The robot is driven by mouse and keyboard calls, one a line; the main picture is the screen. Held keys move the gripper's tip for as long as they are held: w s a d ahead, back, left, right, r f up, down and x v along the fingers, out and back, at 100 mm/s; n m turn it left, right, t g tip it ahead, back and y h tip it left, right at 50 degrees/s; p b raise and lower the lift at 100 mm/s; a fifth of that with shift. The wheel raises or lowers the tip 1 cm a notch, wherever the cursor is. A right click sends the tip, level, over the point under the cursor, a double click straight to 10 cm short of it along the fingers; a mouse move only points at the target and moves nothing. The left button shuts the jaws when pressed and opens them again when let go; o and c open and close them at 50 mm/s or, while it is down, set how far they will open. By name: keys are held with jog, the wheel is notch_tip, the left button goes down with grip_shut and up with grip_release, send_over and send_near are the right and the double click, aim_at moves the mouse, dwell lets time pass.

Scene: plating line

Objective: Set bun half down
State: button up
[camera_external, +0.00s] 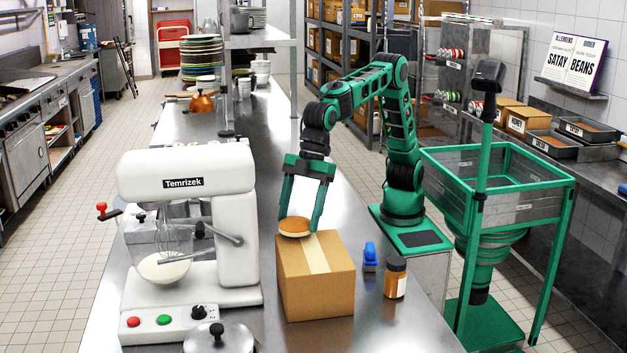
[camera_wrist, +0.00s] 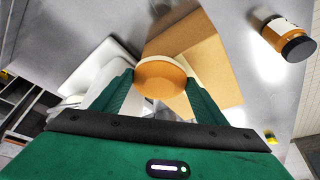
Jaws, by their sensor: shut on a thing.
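The bun half (camera_external: 295,226) is a round, flat piece with a golden-brown top and a paler lower edge. My gripper (camera_external: 299,222) is shut on it, with one green finger at each side. The bun half is at the top of a closed cardboard box (camera_external: 315,283), over its back left part. I cannot tell whether it touches the box or hangs just above it. In the wrist view the bun half (camera_wrist: 161,79) sits between both fingertips, with the tan box top (camera_wrist: 205,60) beyond it.
A white stand mixer (camera_external: 235,235) with a bowl stands left of the box. A jar with a dark lid (camera_external: 396,278) and a small blue item (camera_external: 370,257) stand to its right. A lidded pot (camera_external: 218,340) is at the front. Steel counter shows bare behind the box.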

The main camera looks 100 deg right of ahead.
jog(key=s+a+f+n+g, duration=0.1)
jog(key=s+a+f+n, duration=0.1)
jog(key=s+a, duration=1.35)
jog(key=s+a+f+n+g, duration=0.1)
jog(key=s+a+n, duration=0.1)
jog(key=s+a, duration=1.3)
send_over(408, 334)
jog(key=d, duration=0.1)
jog(key=shift+n+y, duration=0.3)
jog(key=shift+y, duration=0.1)
jog(key=f, duration=0.7)
jog(key=shift+s+d+f, duration=0.1)
jog(key=shift+s+f, duration=0.05)
jog(key=shift+s, duration=0.1)
jog(key=shift+f, duration=1.95)
jog(key=o, duration=1.1)
jog(key=shift+f, duration=0.1)
